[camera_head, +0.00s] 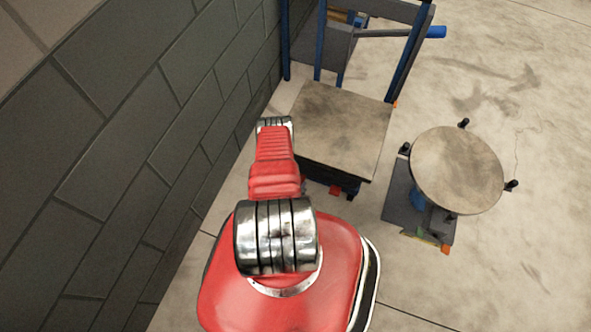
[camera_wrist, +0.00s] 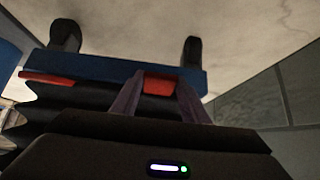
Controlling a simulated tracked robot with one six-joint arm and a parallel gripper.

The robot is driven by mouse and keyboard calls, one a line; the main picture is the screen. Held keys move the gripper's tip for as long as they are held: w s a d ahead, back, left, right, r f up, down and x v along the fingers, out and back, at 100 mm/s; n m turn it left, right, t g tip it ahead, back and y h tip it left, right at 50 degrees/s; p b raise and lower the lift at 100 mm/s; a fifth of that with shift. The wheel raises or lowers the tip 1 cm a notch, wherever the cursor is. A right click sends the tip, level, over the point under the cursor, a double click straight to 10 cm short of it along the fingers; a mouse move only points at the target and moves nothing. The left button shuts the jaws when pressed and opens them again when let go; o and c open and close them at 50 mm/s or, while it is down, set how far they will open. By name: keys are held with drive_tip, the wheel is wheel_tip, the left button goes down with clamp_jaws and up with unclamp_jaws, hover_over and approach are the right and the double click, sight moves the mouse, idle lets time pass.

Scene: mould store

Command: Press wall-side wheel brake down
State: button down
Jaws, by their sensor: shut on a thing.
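The wheeled lift table (camera_head: 345,130) stands close beside the wall, with a flat worn top and a blue frame behind. In the wrist view, which looks upside down, its blue beam (camera_wrist: 105,66) has a black wheel at each end. The wall-side wheel brake (camera_wrist: 158,86), a red pedal, sits between the two fingers of my gripper (camera_wrist: 159,82), which is shut on it. The other red brake (camera_wrist: 47,78) is free at the left; it also shows below the table's front edge in the head view (camera_head: 336,190). My arm hides the gripper and wall-side brake in the head view.
The dark block wall (camera_head: 150,140) runs along the left, close to my arm; it is at the right in the wrist view (camera_wrist: 300,85). A round-topped stand (camera_head: 457,170) with black knobs stands right of the lift table. Open floor (camera_head: 530,270) lies at the right.

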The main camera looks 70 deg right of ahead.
drive_tip(key=shift+w+r, duration=0.1)
drive_tip(key=shift+w, duration=0.05)
drive_tip(key=c, duration=1.3)
unclamp_jaws()
drive_tip(key=shift+c, duration=0.2)
drive_tip(key=o, duration=0.3)
drive_tip(key=shift+a, duration=0.1)
drive_tip(key=v, duration=1.3)
drive_tip(key=shift+a+r, duration=0.2)
